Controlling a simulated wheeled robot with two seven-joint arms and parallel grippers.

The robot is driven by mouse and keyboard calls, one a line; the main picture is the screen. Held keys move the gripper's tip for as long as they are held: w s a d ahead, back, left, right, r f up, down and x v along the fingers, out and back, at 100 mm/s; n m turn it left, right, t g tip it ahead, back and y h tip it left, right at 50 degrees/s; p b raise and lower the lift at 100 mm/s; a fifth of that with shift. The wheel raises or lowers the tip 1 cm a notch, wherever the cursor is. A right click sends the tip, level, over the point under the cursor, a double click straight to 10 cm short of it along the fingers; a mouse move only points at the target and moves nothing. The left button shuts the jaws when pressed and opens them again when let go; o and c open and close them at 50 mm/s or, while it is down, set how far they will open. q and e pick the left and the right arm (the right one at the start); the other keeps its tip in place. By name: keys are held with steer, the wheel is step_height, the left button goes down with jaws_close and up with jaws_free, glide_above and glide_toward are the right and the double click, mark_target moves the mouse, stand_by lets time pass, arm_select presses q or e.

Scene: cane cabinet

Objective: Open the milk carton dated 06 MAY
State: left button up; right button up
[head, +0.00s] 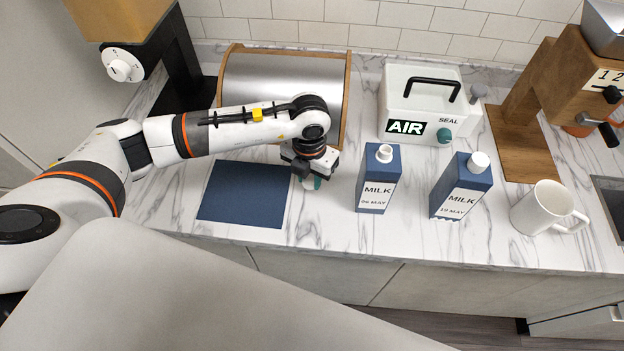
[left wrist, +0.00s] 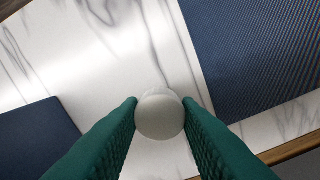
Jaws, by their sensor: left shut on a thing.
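The milk carton dated 06 MAY (head: 376,185) stands upright on the counter, right of my left gripper. Its white spout (head: 384,153) shows an open mouth with no cap on it. My left gripper (head: 309,182) is low over the counter, between the blue mat and this carton, and apart from the carton. In the left wrist view the green fingers (left wrist: 160,112) are shut on a round white cap (left wrist: 160,116). Whether the cap touches the counter is unclear. My right gripper is not in view.
A blue mat (head: 243,196) lies left of the gripper. Behind stand a metal-fronted bread box (head: 270,85) and a white box marked AIR (head: 418,98). A white mug (head: 541,209) stands at the right. The counter's front edge runs just below the mat and cartons.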

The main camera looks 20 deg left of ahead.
mark_target(310, 179)
arm_select(q)
step_height(310, 179, down, 3)
steer(key=shift+p, duration=0.35)
steer(key=shift+f+b, duration=0.2)
steer(key=shift+b, duration=0.1)
steer(key=o, duration=1.1)
steer(key=shift+r, duration=0.1)
